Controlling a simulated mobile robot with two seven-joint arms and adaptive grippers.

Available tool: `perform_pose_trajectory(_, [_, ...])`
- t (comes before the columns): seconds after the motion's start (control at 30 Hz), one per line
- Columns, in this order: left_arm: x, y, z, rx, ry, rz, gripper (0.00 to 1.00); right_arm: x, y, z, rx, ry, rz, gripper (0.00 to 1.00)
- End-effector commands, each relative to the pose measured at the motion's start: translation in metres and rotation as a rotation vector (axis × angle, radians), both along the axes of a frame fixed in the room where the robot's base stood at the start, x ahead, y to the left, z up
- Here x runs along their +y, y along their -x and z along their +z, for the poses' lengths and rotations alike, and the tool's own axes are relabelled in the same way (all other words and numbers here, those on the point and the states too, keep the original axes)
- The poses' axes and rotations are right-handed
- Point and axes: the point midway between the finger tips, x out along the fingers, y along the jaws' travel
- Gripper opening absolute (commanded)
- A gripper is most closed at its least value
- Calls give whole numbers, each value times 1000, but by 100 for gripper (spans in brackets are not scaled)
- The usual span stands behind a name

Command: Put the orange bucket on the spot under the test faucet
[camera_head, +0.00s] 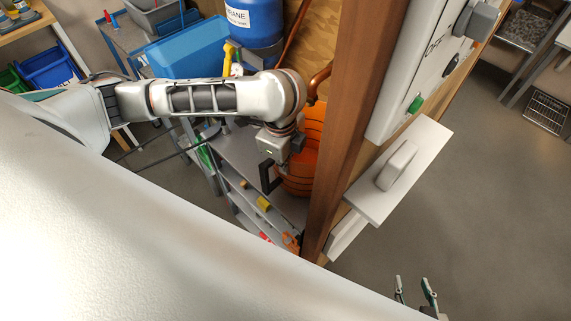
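The orange bucket (313,125) stands beside the wooden post, which hides its right part. My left arm crosses in front of it from the left. My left gripper (284,162) points down at the bucket's left side, touching it or very close. A dark bracket-shaped part shows there; the fingertips are not clear, so I cannot tell whether they hold the rim. A curved copper pipe (319,80), possibly the test faucet, shows just above the bucket. The spot under it is not clearly visible. My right gripper (416,291) is open and empty at the bottom edge, over the floor.
A wooden post (345,120) and a white panel with a handle (397,170) stand right of the bucket. A grey shelf unit (240,150) with small items is below left. A blue tank (254,22) is behind. Open floor (490,200) lies at right.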

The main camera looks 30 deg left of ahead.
Motion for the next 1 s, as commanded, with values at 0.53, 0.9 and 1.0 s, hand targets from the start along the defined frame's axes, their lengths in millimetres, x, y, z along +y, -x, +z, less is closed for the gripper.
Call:
perform_pose_trajectory(0.53, [0, 0, -7, -1, 0, 2, 21, 0, 0, 0, -1, 0, 0, 40])
perform_pose_trajectory(0.9, [0, -1, -4, -2, 0, 1, 21, 0, 0, 0, 0, 1, -1, 40])
perform_pose_trajectory(1.0, [0, -1, 4, -6, -1, -1, 21, 0, 0, 0, 0, 1, -1, 40])
